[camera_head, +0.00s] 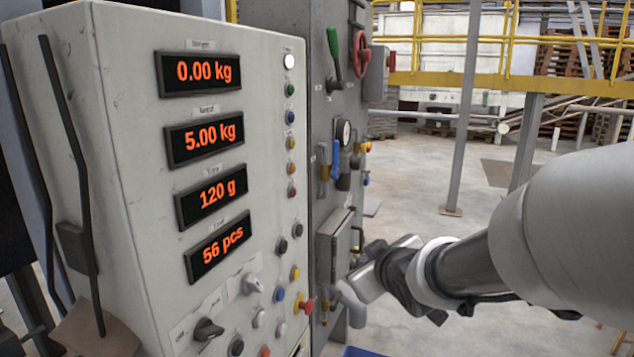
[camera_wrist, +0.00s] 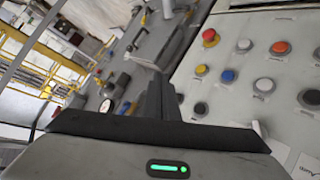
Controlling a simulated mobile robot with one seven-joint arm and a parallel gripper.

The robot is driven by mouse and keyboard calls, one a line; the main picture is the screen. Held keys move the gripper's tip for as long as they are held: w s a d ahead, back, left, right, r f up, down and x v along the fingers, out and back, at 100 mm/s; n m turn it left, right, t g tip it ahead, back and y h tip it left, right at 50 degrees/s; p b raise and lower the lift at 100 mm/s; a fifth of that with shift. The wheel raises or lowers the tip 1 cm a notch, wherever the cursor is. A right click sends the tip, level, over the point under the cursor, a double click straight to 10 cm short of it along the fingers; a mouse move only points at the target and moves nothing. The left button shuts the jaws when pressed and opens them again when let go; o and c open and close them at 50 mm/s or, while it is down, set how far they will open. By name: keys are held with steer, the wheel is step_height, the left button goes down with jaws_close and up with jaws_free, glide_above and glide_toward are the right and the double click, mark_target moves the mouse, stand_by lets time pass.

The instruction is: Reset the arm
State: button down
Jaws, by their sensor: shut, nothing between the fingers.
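My arm (camera_head: 560,235) comes in from the right in the head view. My gripper (camera_head: 345,290) is at its end, near the lower right edge of the light grey control panel (camera_head: 130,150). In the wrist view my gripper (camera_wrist: 163,98) is shut with nothing between the fingers. The panel's button face (camera_wrist: 260,100) lies to the right of the fingers, apart from them as far as I can tell. The exact gap between the fingertips and the panel is hard to judge.
The panel has displays (camera_head: 204,73) reading 0.00 kg, 5.00 kg, 120 g and 56 pcs. A red mushroom button (camera_head: 305,305) sticks out near its lower right. A grey cabinet with valves and a red handwheel (camera_head: 361,55) stands behind. Open floor (camera_head: 430,180) lies beyond, with yellow railings.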

steer(key=s+d+m+g+h, duration=0.1)
steer(key=s+d+m+g, duration=0.25)
steer(key=s, duration=0.95)
steer(key=s+d+m+g+h, duration=0.1)
steer(key=s+d+m+g, duration=0.25)
steer(key=s, duration=0.85)
step_height(320, 180, up, 15)
steer(key=p, duration=1.4)
steer(key=shift+s+a+m+t+p, duration=0.15)
steer(key=shift+s+m+t+p, duration=0.15)
steer(key=shift+s+p, duration=0.05)
